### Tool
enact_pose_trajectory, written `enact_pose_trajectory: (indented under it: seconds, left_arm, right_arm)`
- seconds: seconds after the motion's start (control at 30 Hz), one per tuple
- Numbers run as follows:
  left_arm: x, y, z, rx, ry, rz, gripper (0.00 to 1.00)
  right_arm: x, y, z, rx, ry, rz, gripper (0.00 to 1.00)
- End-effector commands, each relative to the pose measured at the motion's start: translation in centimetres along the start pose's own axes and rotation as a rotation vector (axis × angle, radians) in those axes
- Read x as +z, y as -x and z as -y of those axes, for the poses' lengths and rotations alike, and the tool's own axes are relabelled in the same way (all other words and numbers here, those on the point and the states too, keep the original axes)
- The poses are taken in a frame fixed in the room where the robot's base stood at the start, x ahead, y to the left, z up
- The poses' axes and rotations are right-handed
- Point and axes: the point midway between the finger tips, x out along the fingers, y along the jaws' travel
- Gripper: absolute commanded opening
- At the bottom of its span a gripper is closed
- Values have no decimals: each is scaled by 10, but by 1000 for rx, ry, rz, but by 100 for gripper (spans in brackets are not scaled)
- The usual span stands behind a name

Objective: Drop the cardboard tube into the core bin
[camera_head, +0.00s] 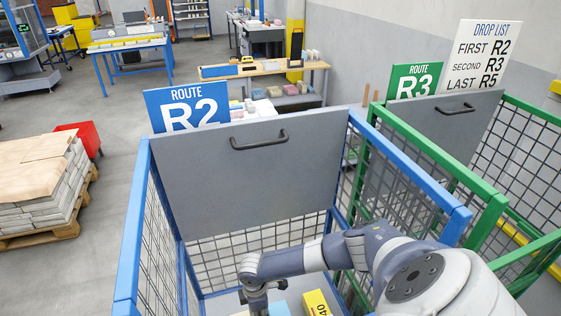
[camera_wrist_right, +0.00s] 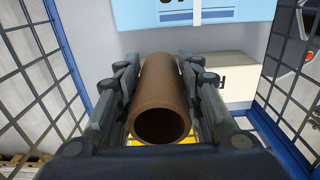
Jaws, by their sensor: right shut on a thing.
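The brown cardboard tube (camera_wrist_right: 165,82) lies lengthwise between the two fingers of my right gripper (camera_wrist_right: 160,68), its open round end facing the camera. The gripper is shut on it. In the head view my right arm reaches down into the blue mesh cart (camera_head: 135,225) marked R2; the gripper is at the bottom edge and the tube cannot be made out there. No bin is labelled as the core bin; a red bin (camera_head: 82,138) stands on the floor at the left. My left gripper is not in view.
The cart holds a yellow box (camera_head: 317,303) and a light-blue bundle (camera_head: 279,308). Its grey panel (camera_head: 240,175) and mesh sides surround my arm. A green cart (camera_head: 440,155) stands close on the right. A loaded pallet (camera_head: 45,185) is at the left, with open floor between.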

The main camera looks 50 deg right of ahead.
Motion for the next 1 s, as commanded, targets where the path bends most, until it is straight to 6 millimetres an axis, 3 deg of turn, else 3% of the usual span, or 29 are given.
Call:
enact_pose_trajectory:
  seconds: [0.17,0.5,0.77,1.0]
  left_arm:
    - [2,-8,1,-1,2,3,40]
    - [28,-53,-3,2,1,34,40]
    - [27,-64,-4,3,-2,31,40]
    - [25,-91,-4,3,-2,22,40]
  right_arm:
    - [5,-14,1,1,24,-2,11]
    - [4,-62,1,1,22,-1,11]
    - [4,-74,1,1,21,-1,11]
    - [4,-102,1,1,21,0,11]
